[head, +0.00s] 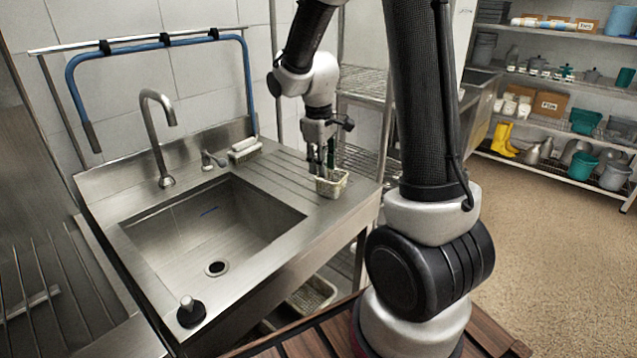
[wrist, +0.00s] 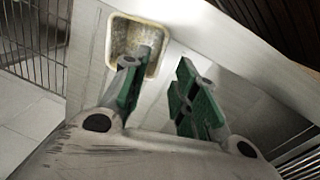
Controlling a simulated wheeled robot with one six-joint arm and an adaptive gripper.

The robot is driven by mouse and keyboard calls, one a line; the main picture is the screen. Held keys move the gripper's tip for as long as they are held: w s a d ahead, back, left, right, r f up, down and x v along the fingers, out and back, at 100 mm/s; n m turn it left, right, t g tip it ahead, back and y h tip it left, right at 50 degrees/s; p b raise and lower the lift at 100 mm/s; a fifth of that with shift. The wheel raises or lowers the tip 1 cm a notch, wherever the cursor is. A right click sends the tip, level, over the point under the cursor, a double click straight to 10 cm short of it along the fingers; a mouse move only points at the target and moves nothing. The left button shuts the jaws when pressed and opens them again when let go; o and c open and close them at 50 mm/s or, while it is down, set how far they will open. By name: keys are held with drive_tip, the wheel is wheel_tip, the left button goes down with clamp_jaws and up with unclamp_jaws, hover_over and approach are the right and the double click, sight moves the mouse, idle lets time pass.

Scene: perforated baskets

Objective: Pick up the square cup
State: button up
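The square cup (head: 332,184) is a small pale, yellowish container on the ribbed steel drainboard right of the sink, near its edge. In the wrist view the cup (wrist: 124,36) shows its open top, a square with rounded corners and a cream rim. My gripper (head: 322,168) points down right at the cup, its fingertips at the rim. In the wrist view my gripper (wrist: 164,62) has its green fingers apart. The left fingertip overlaps the cup's opening; the right one lies outside the rim. I cannot tell whether either touches the cup. Nothing shows held between them.
The sink basin (head: 212,225) and faucet (head: 158,130) are to the left. A white soap holder (head: 244,149) sits at the back of the counter. A black stopper (head: 190,312) stands at the front. A wire rack (head: 362,90) stands behind the counter.

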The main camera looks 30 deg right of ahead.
sight(324, 190)
drive_tip(key=f, duration=0.5)
drive_tip(key=d+f, duration=0.1)
drive_tip(key=f, duration=0.1)
drive_tip(key=shift+w+f, duration=0.1)
drive_tip(key=shift+f, duration=0.2)
clamp_jaws()
